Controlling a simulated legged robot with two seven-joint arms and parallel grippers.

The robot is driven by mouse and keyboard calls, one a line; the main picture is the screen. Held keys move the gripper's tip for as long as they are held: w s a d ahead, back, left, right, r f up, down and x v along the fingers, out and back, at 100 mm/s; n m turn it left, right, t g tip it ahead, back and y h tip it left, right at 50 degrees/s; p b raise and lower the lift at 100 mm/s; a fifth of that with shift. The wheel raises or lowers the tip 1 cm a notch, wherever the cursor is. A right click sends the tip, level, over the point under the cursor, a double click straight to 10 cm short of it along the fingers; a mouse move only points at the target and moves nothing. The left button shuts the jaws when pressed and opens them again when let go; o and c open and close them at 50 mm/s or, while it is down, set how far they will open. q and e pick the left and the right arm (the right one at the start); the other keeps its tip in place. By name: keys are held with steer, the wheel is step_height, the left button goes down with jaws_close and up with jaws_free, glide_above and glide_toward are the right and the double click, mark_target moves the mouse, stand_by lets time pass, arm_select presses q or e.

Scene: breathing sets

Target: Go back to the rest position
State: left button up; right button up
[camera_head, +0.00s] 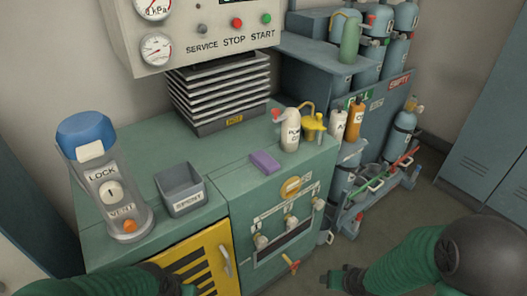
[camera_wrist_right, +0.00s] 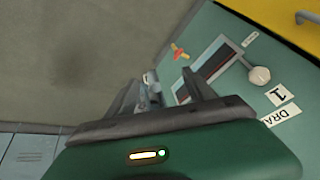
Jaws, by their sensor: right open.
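My right gripper (camera_head: 343,280) is at the bottom of the head view, in front of the green cabinet and apart from it. In the right wrist view its two fingers (camera_wrist_right: 163,88) stand apart with nothing held. A small grey-blue shape shows between them, too blurred to name. My left arm with its green sleeve enters at the bottom left of the head view. The left gripper (camera_head: 178,288) is at the bottom edge, in front of the yellow hatched door (camera_head: 200,262). Its fingertips are cut off or hidden.
The green cabinet (camera_head: 225,178) carries the lock canister (camera_head: 105,180), the SPENT bin (camera_head: 181,190), a purple block (camera_head: 265,162) and a white bottle (camera_head: 290,135). A gas cylinder rack (camera_head: 375,100) stands right of it. Floor between the rack and grey lockers (camera_head: 490,150) is clear.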

steer(key=s+a+r+n+g, duration=0.2)
steer(key=s+r, duration=0.7)
step_height(320, 180, up, 25)
steer(key=p, duration=2.4)
steer(key=shift+s+f+g+h, duration=0.2)
steer(key=shift+g+h, duration=0.1)
steer(key=shift+h, duration=0.1)
